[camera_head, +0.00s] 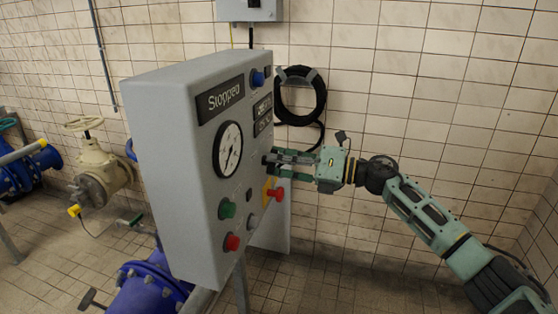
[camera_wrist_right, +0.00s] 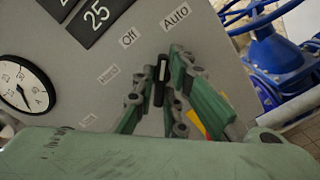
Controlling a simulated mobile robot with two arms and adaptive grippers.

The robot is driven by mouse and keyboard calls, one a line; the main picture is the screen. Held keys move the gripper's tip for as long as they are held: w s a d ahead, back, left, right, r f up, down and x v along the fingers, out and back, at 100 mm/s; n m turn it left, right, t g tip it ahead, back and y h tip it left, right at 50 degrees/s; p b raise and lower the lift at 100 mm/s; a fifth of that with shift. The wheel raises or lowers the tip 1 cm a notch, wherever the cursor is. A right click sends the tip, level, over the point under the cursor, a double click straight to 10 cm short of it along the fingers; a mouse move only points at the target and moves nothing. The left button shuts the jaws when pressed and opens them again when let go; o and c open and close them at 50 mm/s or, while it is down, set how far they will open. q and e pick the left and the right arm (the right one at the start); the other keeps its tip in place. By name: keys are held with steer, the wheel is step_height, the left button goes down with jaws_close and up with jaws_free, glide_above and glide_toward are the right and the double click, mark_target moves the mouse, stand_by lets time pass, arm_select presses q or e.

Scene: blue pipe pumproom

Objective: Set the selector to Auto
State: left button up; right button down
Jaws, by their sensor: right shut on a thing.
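The selector (camera_wrist_right: 161,82) is a black knob with a white mark on the grey control panel (camera_head: 165,170). In the right wrist view its mark points roughly up, between the Off label (camera_wrist_right: 129,37) and the Auto label (camera_wrist_right: 175,15), seemingly nearer Auto. My right gripper (camera_head: 269,159) is at the panel front, its fingers shut on the selector from both sides. My left gripper is not in view.
The panel also carries a "Stopped" display (camera_head: 220,98), a round gauge (camera_head: 229,149), a blue button (camera_head: 258,79), a green button (camera_head: 227,208), a red button (camera_head: 233,243) and a red emergency stop (camera_head: 277,194) just below my gripper. A black hose coil (camera_head: 281,97) hangs behind.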

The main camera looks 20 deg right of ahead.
steer(key=c, duration=1.8)
jaws_free()
steer(key=shift+w+d, duration=0.1)
steer(key=shift+d, duration=0.05)
steer(key=shift+c, duration=0.2)
steer(key=v, duration=1.2)
